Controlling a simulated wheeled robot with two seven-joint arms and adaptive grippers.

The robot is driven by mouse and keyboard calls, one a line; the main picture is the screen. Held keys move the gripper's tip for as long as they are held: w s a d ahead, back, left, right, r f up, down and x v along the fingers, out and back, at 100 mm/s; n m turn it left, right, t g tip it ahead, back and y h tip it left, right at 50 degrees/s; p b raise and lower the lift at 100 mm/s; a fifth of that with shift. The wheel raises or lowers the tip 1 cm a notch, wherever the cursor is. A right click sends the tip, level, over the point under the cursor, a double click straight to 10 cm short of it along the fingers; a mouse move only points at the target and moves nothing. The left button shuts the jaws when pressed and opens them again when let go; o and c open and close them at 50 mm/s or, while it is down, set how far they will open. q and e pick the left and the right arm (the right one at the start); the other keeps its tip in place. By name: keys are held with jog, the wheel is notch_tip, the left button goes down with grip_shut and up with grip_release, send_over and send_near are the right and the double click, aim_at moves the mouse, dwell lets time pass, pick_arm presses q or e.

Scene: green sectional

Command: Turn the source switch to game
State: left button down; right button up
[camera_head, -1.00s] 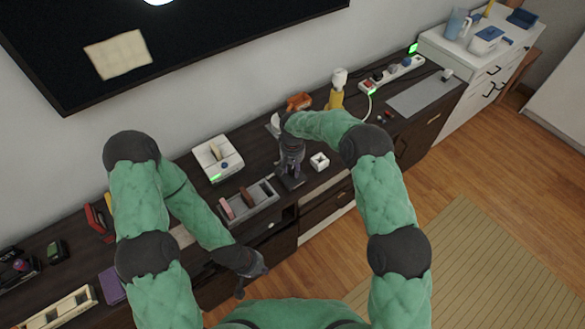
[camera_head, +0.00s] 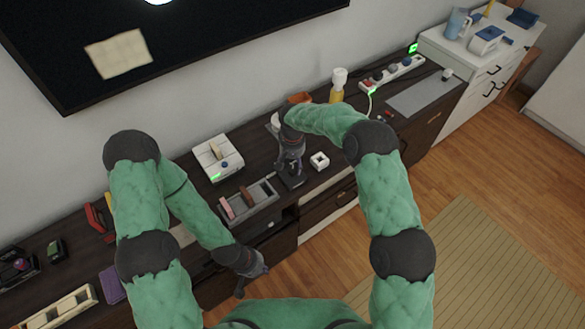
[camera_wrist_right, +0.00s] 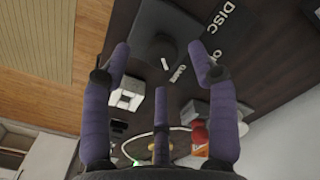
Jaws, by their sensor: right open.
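The source switch is a dark square box with a dark knob (camera_wrist_right: 165,28) in the right wrist view. White letters beside it read DISC (camera_wrist_right: 222,16) and GAME (camera_wrist_right: 179,73); another label is cut off. A short white mark on the knob lies near GAME; its exact setting I cannot tell. My right gripper (camera_wrist_right: 158,52) is open, its fingertips on either side of the box, with no clear contact. In the head view my right gripper (camera_head: 291,178) is over the switch and mostly hides it. My left gripper (camera_head: 252,276) hangs in front of the cabinet, its fingers unclear.
A white cube with a dark recess (camera_head: 319,160) stands just right of the switch. A grey divided tray (camera_head: 262,193) and a white device with a green light (camera_head: 217,158) are to the left. A yellow bottle (camera_head: 337,93) and power strip (camera_head: 392,74) stand farther right.

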aim_at(292, 170)
notch_tip(292, 170, up, 9)
jog(key=shift+f, duration=0.2)
dwell(0.5)
jog(key=shift+g+y, duration=0.4)
jog(key=shift+y, duration=0.5)
jog(key=s+d+f, duration=0.1)
jog(key=s+f, duration=0.1)
jog(key=f, duration=0.2)
jog(key=s+d+f, duration=0.1)
jog(key=s+f, duration=0.1)
jog(key=f, duration=0.1)
jog(key=s+f, duration=0.2)
jog(key=f, duration=0.2)
jog(key=shift+s+d+f, duration=0.3)
jog(key=shift+d, duration=0.1)
jog(key=s+d+f+m, duration=0.1)
jog(key=s+d+f, duration=0.1)
jog(key=s, duration=0.7)
jog(key=s+d+f+m+y, duration=0.1)
jog(key=s+d+f, duration=0.1)
jog(key=s+f, duration=0.3)
jog(key=s+d+f+m+t+y, duration=0.1)
jog(key=s+d+f, duration=0.2)
jog(key=s, duration=1)
jog(key=shift+f, duration=0.2)
